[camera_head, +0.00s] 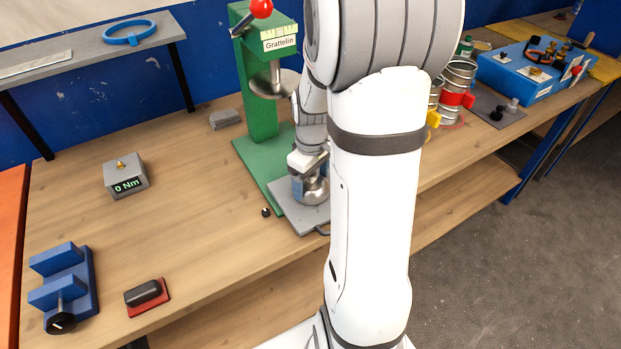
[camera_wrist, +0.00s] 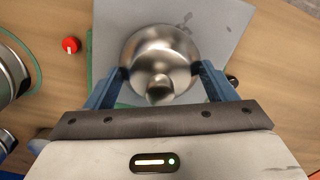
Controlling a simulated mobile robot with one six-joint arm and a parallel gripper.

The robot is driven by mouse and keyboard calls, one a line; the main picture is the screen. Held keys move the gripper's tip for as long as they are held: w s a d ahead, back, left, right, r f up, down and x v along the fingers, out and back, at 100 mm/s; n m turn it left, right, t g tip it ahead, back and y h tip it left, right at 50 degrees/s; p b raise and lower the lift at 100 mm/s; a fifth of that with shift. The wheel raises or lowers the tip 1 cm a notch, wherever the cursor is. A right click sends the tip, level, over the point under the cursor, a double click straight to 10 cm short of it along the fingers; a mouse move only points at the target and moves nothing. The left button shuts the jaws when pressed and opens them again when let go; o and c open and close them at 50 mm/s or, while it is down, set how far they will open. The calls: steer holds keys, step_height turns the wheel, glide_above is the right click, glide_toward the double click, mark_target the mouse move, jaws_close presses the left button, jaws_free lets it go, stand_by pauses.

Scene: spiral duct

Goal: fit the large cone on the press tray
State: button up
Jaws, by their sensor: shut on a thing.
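The large cone (camera_head: 316,191) is a shiny metal piece, partly hidden behind my arm in the head view. In the wrist view the cone (camera_wrist: 160,50) shows its wide round body and a narrower end facing the camera. My gripper (camera_head: 309,165) has its blue fingers, also in the wrist view (camera_wrist: 160,69), shut on the cone from both sides. The press tray (camera_head: 290,215) is a flat grey plate at the foot of the green press (camera_head: 262,100). The tray (camera_wrist: 228,22) lies beneath the cone in the wrist view. I cannot tell whether they touch.
A small black knob (camera_head: 266,212) lies left of the tray. A grey torque display (camera_head: 125,177), a blue fixture (camera_head: 65,287) and a red-based block (camera_head: 147,296) stand on the left bench. Metal duct pieces (camera_head: 457,85) stand to the right. The bench middle is clear.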

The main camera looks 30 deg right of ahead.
steer(key=shift+f+b, duration=0.4)
stand_by(1.1)
steer(key=o, duration=1.3)
steer(key=shift+r+p, duration=2.95)
steer(key=shift+r, duration=1.1)
steer(key=s+a+r, duration=0.1)
steer(key=a+r, duration=0.1)
steer(key=s+a+r+m+t, duration=0.1)
steer(key=s+a+r, duration=0.1)
steer(key=a+r, duration=0.1)
steer(key=s+a+r+m, duration=0.1)
steer(key=s+a+r, duration=0.1)
steer(key=shift+s+a+r+t+b, duration=0.2)
steer(key=shift+a+r+t+b, duration=0.1)
steer(key=shift+t, duration=0.1)
steer(key=s+a+r, duration=0.1)
steer(key=s, duration=0.1)
steer(key=s+a+r+m+t, duration=0.1)
steer(key=s+a, duration=0.1)
steer(key=s, duration=0.1)
steer(key=s+a+r+m, duration=0.1)
steer(key=s+a, duration=0.1)
steer(key=shift+s+r+t, duration=0.2)
steer(key=shift+r+t, duration=0.05)
steer(key=shift+t, duration=0.05)
